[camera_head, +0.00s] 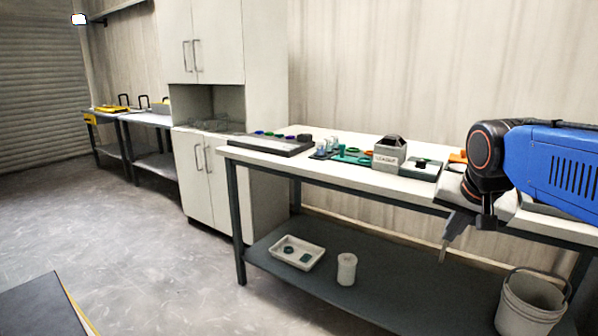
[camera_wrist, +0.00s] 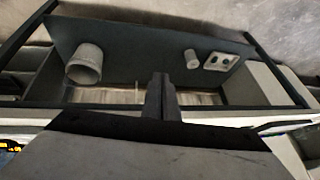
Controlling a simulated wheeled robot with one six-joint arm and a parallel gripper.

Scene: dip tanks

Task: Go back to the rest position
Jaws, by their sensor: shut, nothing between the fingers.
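My gripper (camera_head: 444,250) hangs at the end of my blue and black arm, at the right of the head view. It points downward in front of the white-topped table (camera_head: 345,178) and holds nothing. In the wrist view my gripper (camera_wrist: 159,90) shows its dark fingers close together, in the middle of the picture. The table's lower shelf (camera_wrist: 135,48) lies beyond the fingers. I cannot tell whether my gripper touches anything, but it appears clear of the table's front edge.
The table top carries a dark tray (camera_head: 270,145), small jars (camera_head: 326,147) and a grey box marked LEADOUT (camera_head: 390,155). The shelf holds a white tray (camera_head: 297,252), a white container (camera_head: 347,268) and a bucket (camera_head: 531,305). A tall cabinet (camera_head: 207,95) stands left. The floor (camera_head: 150,245) there is clear.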

